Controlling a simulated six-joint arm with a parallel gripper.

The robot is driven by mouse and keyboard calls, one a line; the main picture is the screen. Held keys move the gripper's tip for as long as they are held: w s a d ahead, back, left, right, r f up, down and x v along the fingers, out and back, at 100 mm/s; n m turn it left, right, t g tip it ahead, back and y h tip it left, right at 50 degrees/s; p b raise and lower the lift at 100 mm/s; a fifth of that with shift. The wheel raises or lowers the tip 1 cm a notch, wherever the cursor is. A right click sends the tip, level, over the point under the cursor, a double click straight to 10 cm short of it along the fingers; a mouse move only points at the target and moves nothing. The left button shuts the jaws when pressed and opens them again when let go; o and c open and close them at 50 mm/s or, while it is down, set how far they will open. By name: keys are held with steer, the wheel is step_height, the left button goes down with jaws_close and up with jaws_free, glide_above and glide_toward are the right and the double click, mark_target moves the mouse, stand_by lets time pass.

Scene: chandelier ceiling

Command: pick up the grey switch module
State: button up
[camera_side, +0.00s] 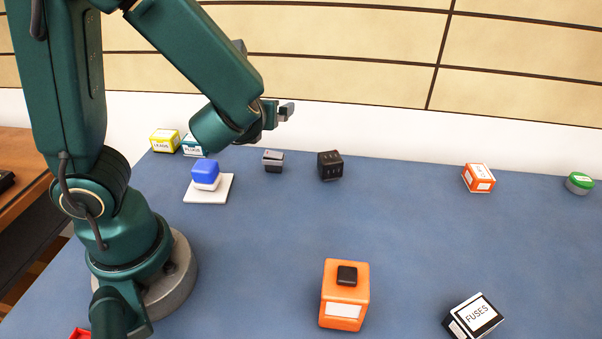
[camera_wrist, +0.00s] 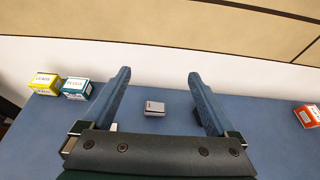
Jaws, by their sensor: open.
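The grey switch module (camera_side: 273,160) is a small block with a light grey top and darker lower part, sitting on the blue table toward the back. In the wrist view the module (camera_wrist: 154,108) shows between my fingers, farther off and below the fingertips. My gripper (camera_side: 284,111) is raised above the table, higher than the module and apart from it. In the wrist view my gripper (camera_wrist: 158,74) has its two fingers wide apart with nothing between the tips.
A black block (camera_side: 330,165) stands close right of the module. A blue block (camera_side: 205,171) sits on a white plate (camera_side: 222,190) to the left. Yellow (camera_side: 164,141) and teal (camera_side: 192,146) boxes stand behind. An orange box (camera_side: 344,310) carries a black piece (camera_side: 347,276). Middle table is clear.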

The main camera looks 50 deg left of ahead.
mark_target(272, 162)
step_height(272, 162, down, 13)
steer(key=shift+f, duration=0.1)
steer(key=shift+x, duration=2.6)
steer(key=c, duration=1.4)
